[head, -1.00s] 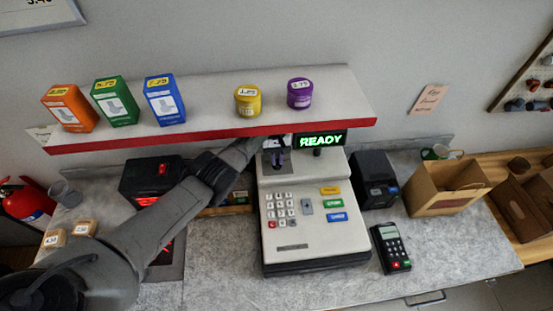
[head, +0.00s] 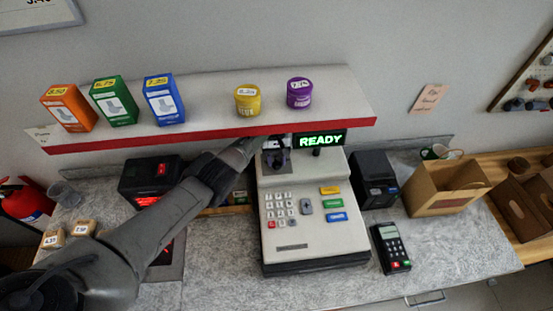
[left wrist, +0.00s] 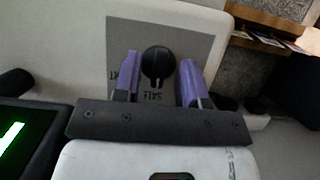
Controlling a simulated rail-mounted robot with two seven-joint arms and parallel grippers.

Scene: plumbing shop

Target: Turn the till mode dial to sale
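The till (head: 310,215) stands on the counter with its green READY display (head: 320,139) lit. The mode dial, a round black knob (left wrist: 157,62), sits on a grey plate (left wrist: 190,43) in the left wrist view. An upside-down label that seems to read SALE (left wrist: 153,96) is just below the knob, and another label at its left is partly hidden. My left gripper (left wrist: 160,80) is open, its purple fingers on either side of the knob with visible gaps. It also shows at the till's upper left (head: 275,157) in the head view. My right gripper is out of view.
The red-edged shelf (head: 220,133) with boxes and jars hangs just above my left gripper. A black printer (head: 374,181) and card reader (head: 391,248) stand right of the till. Another black device (head: 152,180) is at the left. Front counter is mostly clear.

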